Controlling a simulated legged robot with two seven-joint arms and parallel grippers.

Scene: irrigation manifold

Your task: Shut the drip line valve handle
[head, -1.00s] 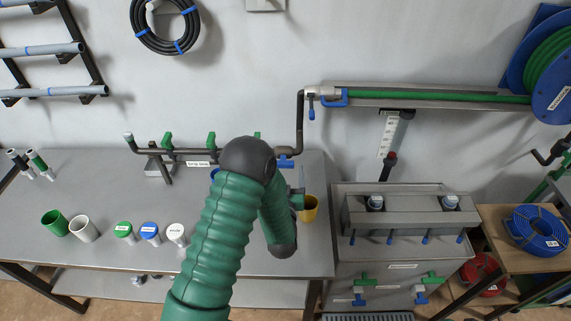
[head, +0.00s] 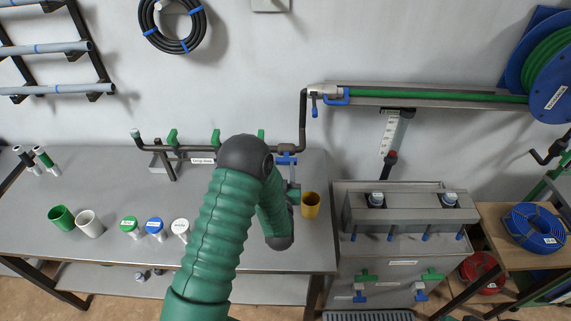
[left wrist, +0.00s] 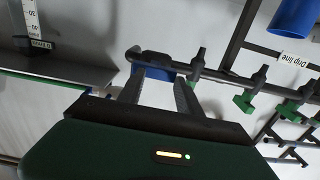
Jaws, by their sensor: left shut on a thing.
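A dark pipe manifold (head: 235,150) with a "Drip line" label (head: 203,160) runs along the back of the bench. Several green handles (head: 216,137) stand up from it. A blue valve handle (head: 287,159) sits near its right end, below the pipe that rises there. My left gripper (head: 290,177) reaches this handle from the front, partly hidden by my arm. In the left wrist view, the fingers (left wrist: 160,78) are shut on the blue handle (left wrist: 152,67), against the pipe. The handle's exact angle is hard to tell. My right gripper is in neither view.
A yellow cup (head: 311,205) stands close to the right of my left gripper. Green (head: 61,218) and white (head: 89,223) cups and several capped pieces (head: 154,227) stand at the left. A grey tank (head: 400,225) is right of the bench.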

